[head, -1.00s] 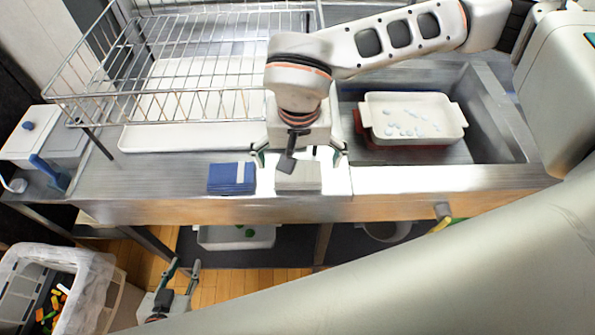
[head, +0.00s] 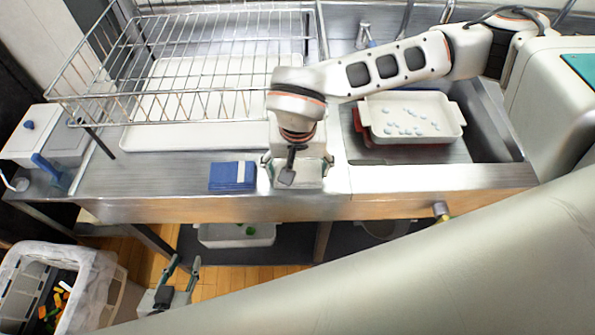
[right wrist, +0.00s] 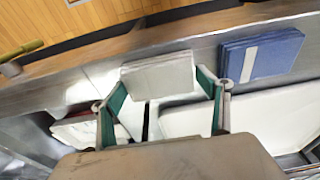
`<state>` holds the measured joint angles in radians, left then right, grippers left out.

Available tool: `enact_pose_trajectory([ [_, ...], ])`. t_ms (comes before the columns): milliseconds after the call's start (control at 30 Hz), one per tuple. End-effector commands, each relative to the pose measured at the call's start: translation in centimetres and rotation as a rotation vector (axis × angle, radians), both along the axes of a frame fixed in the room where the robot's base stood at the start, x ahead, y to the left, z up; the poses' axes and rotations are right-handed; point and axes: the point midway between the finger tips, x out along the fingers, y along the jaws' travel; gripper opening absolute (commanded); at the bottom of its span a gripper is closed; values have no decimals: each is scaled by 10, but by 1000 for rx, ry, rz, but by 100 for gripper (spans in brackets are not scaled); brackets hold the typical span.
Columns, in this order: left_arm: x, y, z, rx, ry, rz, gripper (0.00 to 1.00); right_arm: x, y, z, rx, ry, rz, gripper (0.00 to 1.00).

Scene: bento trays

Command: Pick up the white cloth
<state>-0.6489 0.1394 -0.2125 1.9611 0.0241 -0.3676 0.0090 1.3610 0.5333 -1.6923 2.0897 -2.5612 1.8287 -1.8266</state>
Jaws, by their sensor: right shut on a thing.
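The white cloth (right wrist: 158,77) is a folded pale stack between the green-lined fingers of my right gripper (right wrist: 162,88) in the right wrist view. In the head view my right gripper (head: 298,172) is over the counter's front edge, shut on the cloth. I cannot tell whether the cloth is clear of the counter. My left gripper (head: 185,264) is low at the bottom left, its fingers apart and empty, away from the cloth.
A folded blue cloth (head: 232,176) lies just left of the right gripper. A wire rack (head: 190,75) stands behind at left. A white tray (head: 412,117) with small pale pieces sits in the sink at right. A lined bin (head: 90,262) stands at lower left.

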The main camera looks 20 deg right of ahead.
Motion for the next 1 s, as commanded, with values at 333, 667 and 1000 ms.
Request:
enact_pose_trajectory([
  [333, 0, 0, 0, 0, -1, 0, 32, 1, 0, 6, 1, -1, 0, 56],
  [667, 0, 0, -4, 0, -1, 0, 32, 2, 0, 57, 1, -7, 0, 56],
  [1000, 0, 0, -10, 0, 0, 0, 32, 2, 0, 138, 1, -8, -1, 56],
])
